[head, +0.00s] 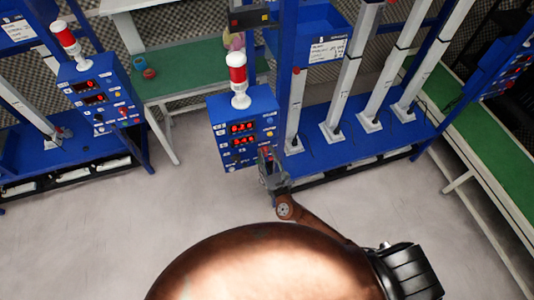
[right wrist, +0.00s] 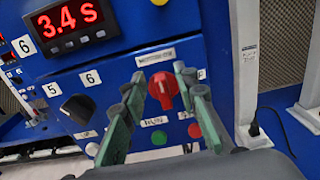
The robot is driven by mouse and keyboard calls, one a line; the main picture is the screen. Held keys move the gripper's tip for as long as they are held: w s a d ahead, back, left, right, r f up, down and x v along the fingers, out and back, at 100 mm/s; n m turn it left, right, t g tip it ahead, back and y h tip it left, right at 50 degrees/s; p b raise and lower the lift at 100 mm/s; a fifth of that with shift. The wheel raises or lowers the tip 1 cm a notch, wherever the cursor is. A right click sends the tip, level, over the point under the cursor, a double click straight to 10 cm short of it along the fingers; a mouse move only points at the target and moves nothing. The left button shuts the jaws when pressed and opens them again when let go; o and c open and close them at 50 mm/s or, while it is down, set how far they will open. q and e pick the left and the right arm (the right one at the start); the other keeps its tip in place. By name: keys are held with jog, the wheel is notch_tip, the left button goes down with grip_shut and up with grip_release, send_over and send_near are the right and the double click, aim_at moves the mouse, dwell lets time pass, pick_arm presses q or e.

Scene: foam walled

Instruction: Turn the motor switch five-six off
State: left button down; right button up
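A black knob (right wrist: 78,109) beside the labels 5 and 6 is farther left in the right wrist view. My left gripper is not in view.
A red-and-white signal lamp (head: 238,80) stands on the panel. A red display (right wrist: 68,20) reads 3.4 S. A yellow button (right wrist: 160,2) and a green button (right wrist: 159,138) are near the switch. White posts (head: 342,85) stand to the right. Grey floor is clear in front.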

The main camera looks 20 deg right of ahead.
jog(key=shift+c, duration=0.7)
grip_shut()
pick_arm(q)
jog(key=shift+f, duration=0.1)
pick_arm(e)
jog(key=shift+f, duration=0.1)
jog(key=m+b, duration=0.3)
jog(key=d+m+b, duration=0.1)
jog(key=m+b, duration=0.2)
jog(key=b, duration=0.1)
jog(key=f+m+b, duration=0.1)
jog(key=m+b, duration=0.3)
jog(key=shift+d, duration=0.25)
jog(key=m+b, duration=0.2)
jog(key=m, duration=0.1)
jog(key=m+b, duration=0.1)
jog(key=shift+d+f, duration=0.15)
jog(key=shift+f, duration=0.15)
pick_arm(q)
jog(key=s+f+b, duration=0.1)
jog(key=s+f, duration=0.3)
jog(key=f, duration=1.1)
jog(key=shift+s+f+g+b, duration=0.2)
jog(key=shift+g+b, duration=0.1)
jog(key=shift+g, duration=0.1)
pick_arm(e)
jog(key=shift+f+m, duration=0.15)
jog(key=shift+m, duration=1.75)
